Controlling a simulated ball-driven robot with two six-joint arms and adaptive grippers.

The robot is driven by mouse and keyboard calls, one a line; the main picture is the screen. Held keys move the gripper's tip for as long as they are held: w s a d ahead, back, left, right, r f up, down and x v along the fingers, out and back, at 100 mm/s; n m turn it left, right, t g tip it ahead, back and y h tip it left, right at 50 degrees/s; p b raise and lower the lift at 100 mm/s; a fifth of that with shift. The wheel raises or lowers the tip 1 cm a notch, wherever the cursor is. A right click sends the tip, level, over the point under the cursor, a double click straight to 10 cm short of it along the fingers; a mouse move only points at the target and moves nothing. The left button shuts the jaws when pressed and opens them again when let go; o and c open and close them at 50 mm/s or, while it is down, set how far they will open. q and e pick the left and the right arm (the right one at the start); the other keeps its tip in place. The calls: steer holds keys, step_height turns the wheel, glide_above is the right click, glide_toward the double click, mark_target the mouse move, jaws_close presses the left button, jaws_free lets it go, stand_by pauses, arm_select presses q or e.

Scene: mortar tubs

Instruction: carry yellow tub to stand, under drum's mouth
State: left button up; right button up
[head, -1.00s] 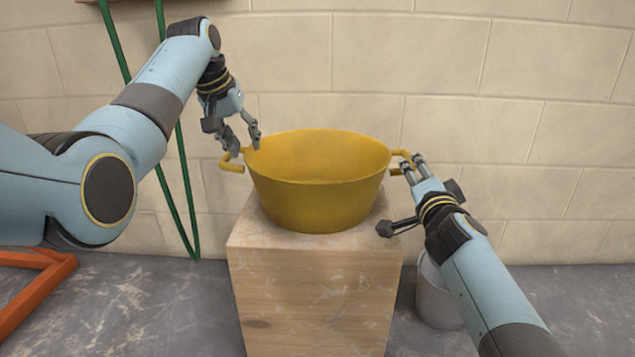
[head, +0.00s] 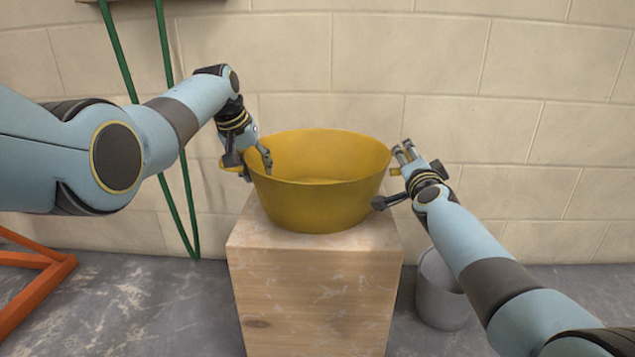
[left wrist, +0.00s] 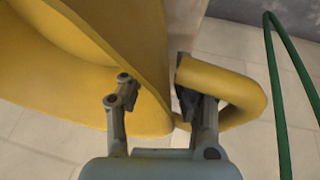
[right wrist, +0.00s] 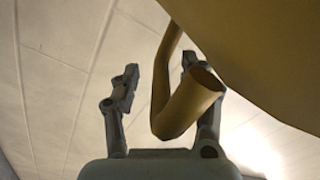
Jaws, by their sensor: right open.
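The yellow tub (head: 318,205) stands upright on a wooden block (head: 315,285), a handle on each side. My left gripper (head: 255,158) is at its left rim and left handle (head: 232,163). In the left wrist view, the fingers of the left gripper (left wrist: 157,95) are spread, one in front of the tub wall (left wrist: 150,60), the other by the handle (left wrist: 225,85). My right gripper (head: 404,152) is at the right side. In the right wrist view, the right handle (right wrist: 185,105) lies between the open fingers (right wrist: 157,80). I see no drum.
A grey bucket (head: 440,295) stands on the floor right of the block, below my right arm. An orange frame (head: 40,265) is at the lower left. Green bars (head: 183,190) run down the block wall (head: 480,110) behind the tub.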

arm_select(q)
steer(key=shift+w+f, duration=0.1)
steer(key=shift+f, duration=0.05)
arm_select(e)
steer(key=shift+w, duration=0.15)
arm_select(q)
steer(key=shift+c, duration=0.4)
arm_select(e)
steer(key=shift+c, duration=0.4)
arm_select(q)
steer(key=c, duration=0.5)
arm_select(e)
steer(key=c, duration=0.5)
arm_select(q)
jaws_close()
arm_select(e)
jaws_close()
steer(key=shift+r, duration=0.1)
